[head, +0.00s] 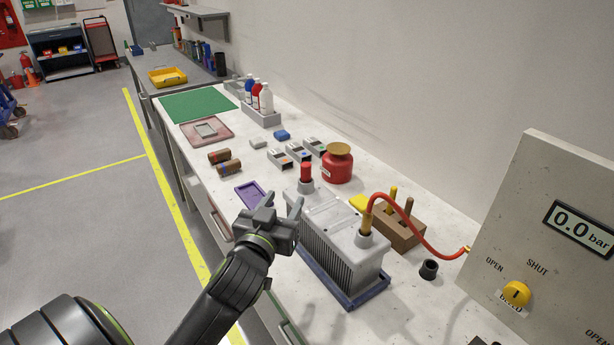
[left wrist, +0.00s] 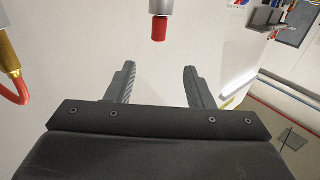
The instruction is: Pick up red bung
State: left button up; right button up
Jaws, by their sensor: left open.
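The red bung (head: 306,172) stands upright in a grey port at the far end of a grey finned housing (head: 335,222). In the left wrist view the red bung (left wrist: 158,28) shows beyond the fingertips, roughly in line with the gap between them. My left gripper (head: 284,199) is open and empty, on the near left side of the bung and apart from it. Its two fingers (left wrist: 159,68) are spread with nothing between them. My right gripper is in neither view.
A red hose (head: 422,238) runs from the housing's near port to the gauge panel (head: 555,235). A red jar (head: 337,165) stands close behind the bung. A wooden block (head: 400,230) and a black cup (head: 429,269) are on the right. A purple tray (head: 251,193) lies left.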

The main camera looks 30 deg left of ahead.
pick_arm(q)
jog(key=p, duration=0.2)
send_near(309, 164)
jog(key=x, duration=0.5)
jog(key=shift+w+a+f, duration=0.15)
jog(key=shift+a+f, duration=0.2)
jog(key=shift+a, duration=0.1)
jog(key=shift+w+a, duration=0.15)
jog(key=shift+w, duration=0.45)
jog(key=shift+f+p+x, duration=0.15)
jog(key=shift+p+x, duration=0.3)
jog(key=shift+x, duration=0.85)
jog(key=shift+f+p+x, duration=0.1)
jog(key=shift+p+x, duration=0.35)
jog(key=shift+x, duration=0.9)
jog(key=shift+c, duration=0.5)
grip_shut()
